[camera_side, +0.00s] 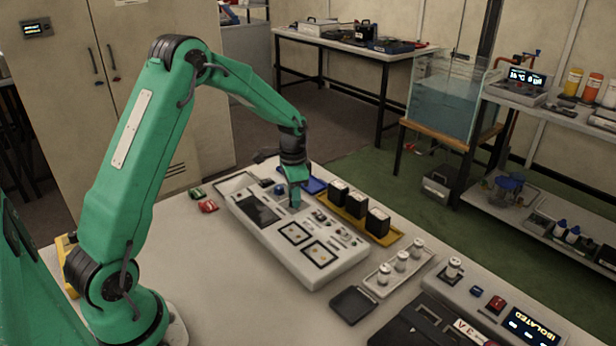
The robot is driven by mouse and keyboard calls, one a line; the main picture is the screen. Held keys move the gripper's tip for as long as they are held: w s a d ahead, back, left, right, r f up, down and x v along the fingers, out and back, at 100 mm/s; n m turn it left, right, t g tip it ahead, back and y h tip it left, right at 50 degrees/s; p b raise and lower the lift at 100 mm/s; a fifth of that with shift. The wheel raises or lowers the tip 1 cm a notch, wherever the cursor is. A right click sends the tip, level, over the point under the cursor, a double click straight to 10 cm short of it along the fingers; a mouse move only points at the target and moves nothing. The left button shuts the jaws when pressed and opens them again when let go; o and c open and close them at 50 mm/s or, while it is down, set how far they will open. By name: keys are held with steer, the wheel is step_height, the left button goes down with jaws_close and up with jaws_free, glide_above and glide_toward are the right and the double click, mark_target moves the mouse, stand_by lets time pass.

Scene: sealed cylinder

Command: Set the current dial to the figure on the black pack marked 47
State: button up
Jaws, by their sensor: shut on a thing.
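My gripper (295,204) points down over the far part of the pale control panel (335,270). It is shut on what appears to be a dial of that panel, mostly hidden by the jaws. I cannot read the dial's setting. Several black packs stand upright in a row on a yellow tray (392,241), right of the panel: a far one (338,194), a middle one (356,205) and a near one (378,223). Their markings are too small to read, so I cannot tell which is 47. The panel has a dark display (256,208) at its left.
Small red (208,207) and green (196,194) items lie left of the panel. A tray with white-topped cylinders (383,276), a black pad (352,305) and a unit reading ISOLATED (533,328) are at the right front.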

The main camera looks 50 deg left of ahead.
steer(key=shift+w+r+m, duration=0.1)
steer(key=shift+m, duration=1)
steer(key=o, duration=1)
steer(key=shift+r, duration=3.85)
